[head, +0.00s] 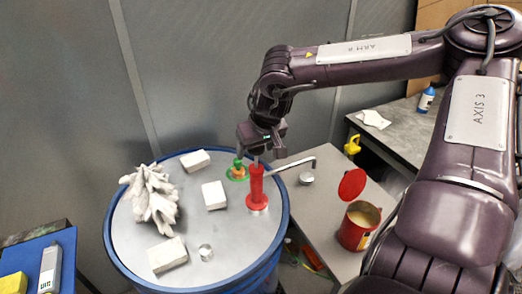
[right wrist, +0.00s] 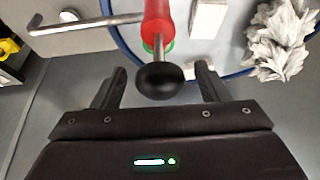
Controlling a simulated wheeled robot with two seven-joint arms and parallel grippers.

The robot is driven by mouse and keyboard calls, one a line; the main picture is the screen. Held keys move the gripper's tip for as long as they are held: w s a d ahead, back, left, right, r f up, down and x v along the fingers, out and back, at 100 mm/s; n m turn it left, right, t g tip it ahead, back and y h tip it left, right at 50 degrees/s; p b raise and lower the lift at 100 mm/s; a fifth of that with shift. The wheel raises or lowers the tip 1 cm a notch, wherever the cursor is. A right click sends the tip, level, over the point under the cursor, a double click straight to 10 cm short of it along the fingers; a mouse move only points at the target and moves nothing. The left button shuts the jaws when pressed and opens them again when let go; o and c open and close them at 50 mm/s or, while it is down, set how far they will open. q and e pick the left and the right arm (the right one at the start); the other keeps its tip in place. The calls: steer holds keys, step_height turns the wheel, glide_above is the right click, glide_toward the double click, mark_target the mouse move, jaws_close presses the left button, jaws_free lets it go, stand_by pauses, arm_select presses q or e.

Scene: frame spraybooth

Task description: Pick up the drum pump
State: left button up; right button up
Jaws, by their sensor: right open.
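The drum pump has a red body (head: 257,190), a bent metal spout reaching right, and stands upright on the blue-rimmed drum (head: 240,255). In the right wrist view the red body (right wrist: 157,22) shows with a metal rod and a black round knob (right wrist: 160,80). My right gripper (head: 248,157) is open at the pump's top. In the wrist view its fingers (right wrist: 160,78) stand on either side of the knob, with gaps at both sides. In the head view the gripper hides the knob. My left gripper is not in view.
On the drum lid are a crumpled white cloth (head: 152,200), several white blocks (head: 214,195), and a small green-and-orange item (head: 237,171) close beside the pump. A blue surface (head: 66,250) is at lower left.

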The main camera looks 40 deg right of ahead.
jaws_close()
stand_by(0.3)
steer(key=shift+w+r, duration=0.2)
